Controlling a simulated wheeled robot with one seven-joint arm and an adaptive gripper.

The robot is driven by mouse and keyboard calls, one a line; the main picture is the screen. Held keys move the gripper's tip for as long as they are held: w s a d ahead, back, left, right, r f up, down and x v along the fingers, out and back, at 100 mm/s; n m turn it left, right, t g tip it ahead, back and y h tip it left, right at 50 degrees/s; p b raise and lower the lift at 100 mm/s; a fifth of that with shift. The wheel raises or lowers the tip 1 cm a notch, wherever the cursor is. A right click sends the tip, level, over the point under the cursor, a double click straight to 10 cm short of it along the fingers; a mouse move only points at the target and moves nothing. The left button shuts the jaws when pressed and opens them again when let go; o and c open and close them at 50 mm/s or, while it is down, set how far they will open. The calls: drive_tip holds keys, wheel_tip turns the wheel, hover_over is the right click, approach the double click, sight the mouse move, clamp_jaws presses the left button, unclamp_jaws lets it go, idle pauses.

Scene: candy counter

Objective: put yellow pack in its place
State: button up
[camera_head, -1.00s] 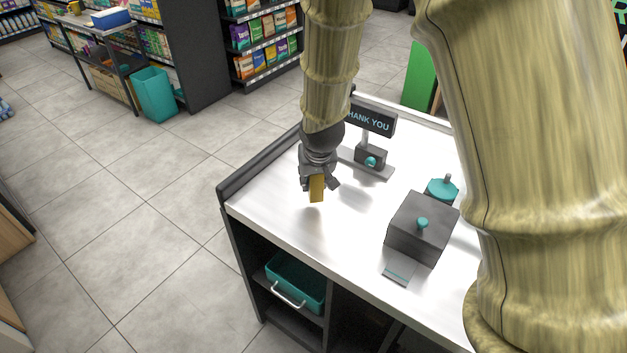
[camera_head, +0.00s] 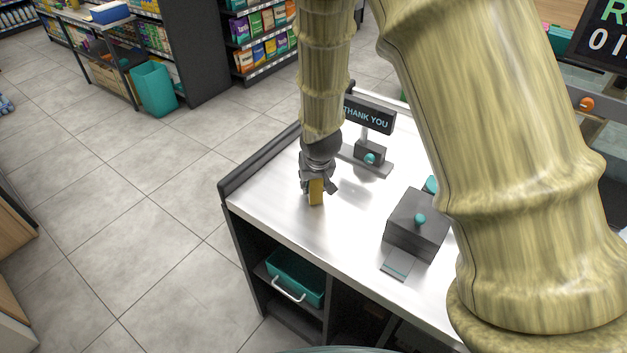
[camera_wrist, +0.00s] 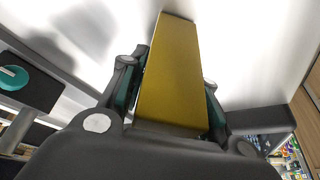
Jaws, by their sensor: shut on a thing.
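The yellow pack (camera_head: 316,191) is held upright between the fingers of my gripper (camera_head: 318,184), over the left part of the white counter top (camera_head: 290,222). In the wrist view the yellow pack (camera_wrist: 172,75) is a long flat-sided block, with my gripper's fingers (camera_wrist: 170,100) shut on both its sides. The pack's lower end is at or just above the counter; I cannot tell if it touches. No marked place for the pack can be made out.
A "THANK YOU" display (camera_head: 368,115) on a stand is just right of my gripper. A dark box with a teal knob (camera_head: 417,225) stands further right. A raised dark edge (camera_head: 262,160) runs along the counter's left side. A teal bin (camera_head: 296,277) sits on the shelf below.

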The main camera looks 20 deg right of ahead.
drive_tip(key=shift+f, duration=0.15)
drive_tip(key=o, duration=1)
drive_tip(key=shift+o, duration=0.2)
